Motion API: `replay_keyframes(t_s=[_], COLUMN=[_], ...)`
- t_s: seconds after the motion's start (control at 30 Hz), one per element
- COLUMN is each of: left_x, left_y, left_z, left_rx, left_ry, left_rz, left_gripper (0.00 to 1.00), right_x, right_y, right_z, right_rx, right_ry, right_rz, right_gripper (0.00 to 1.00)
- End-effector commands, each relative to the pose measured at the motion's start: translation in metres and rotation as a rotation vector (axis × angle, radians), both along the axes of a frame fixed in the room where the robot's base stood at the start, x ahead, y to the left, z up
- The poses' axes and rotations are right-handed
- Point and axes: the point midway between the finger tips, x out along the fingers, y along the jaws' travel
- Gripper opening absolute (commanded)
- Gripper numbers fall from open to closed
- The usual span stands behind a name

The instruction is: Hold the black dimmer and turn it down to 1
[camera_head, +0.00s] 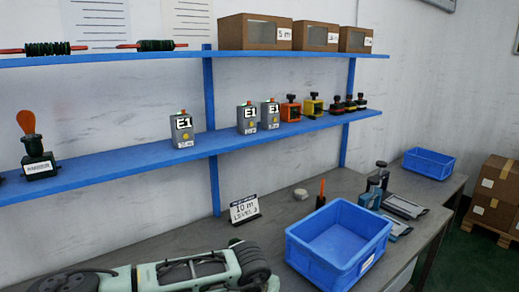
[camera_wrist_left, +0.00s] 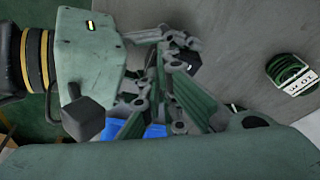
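I cannot tell for sure which object is the black dimmer. A black block with an orange upright handle (camera_head: 33,130) and a white label stands at the left of the lower shelf; its label is too small to read. A rounded dark green and black item (camera_wrist_left: 290,72) with a white label lies on a grey surface in the left wrist view. My left arm lies low across the front of the head view. My left gripper (camera_wrist_left: 180,110) shows as grey and green linkages, with its fingertips partly hidden. My right gripper is not in view.
The blue lower shelf (camera_head: 110,172) holds grey boxes marked E1 (camera_head: 183,130) and several small clamp-like devices. A blue bin (camera_head: 340,240) stands on the grey workbench beside a "10 m" sign (camera_head: 244,209). Cardboard boxes (camera_head: 255,32) sit on the upper shelf.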

Motion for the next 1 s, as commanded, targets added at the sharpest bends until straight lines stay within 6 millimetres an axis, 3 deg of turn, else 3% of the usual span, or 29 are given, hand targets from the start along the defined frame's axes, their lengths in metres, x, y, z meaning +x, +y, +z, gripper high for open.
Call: replay_keyframes(t_s=[0.4, 0.8, 1.0], left_x=[-0.014, -0.010, -0.010], left_y=[-0.001, 0.000, 0.000], left_z=[-0.003, 0.046, 0.058], left_rx=[0.001, 0.001, 0.001], left_ry=[0.013, 0.003, 0.002], left_rz=[-0.005, -0.002, -0.001], left_gripper=[0.00, 0.00, 0.00], right_x=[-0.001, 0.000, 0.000], right_y=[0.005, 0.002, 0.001], right_z=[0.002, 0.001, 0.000], right_rx=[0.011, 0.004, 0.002], right_ry=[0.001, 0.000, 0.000], right_rz=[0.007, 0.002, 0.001], right_gripper=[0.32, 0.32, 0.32])
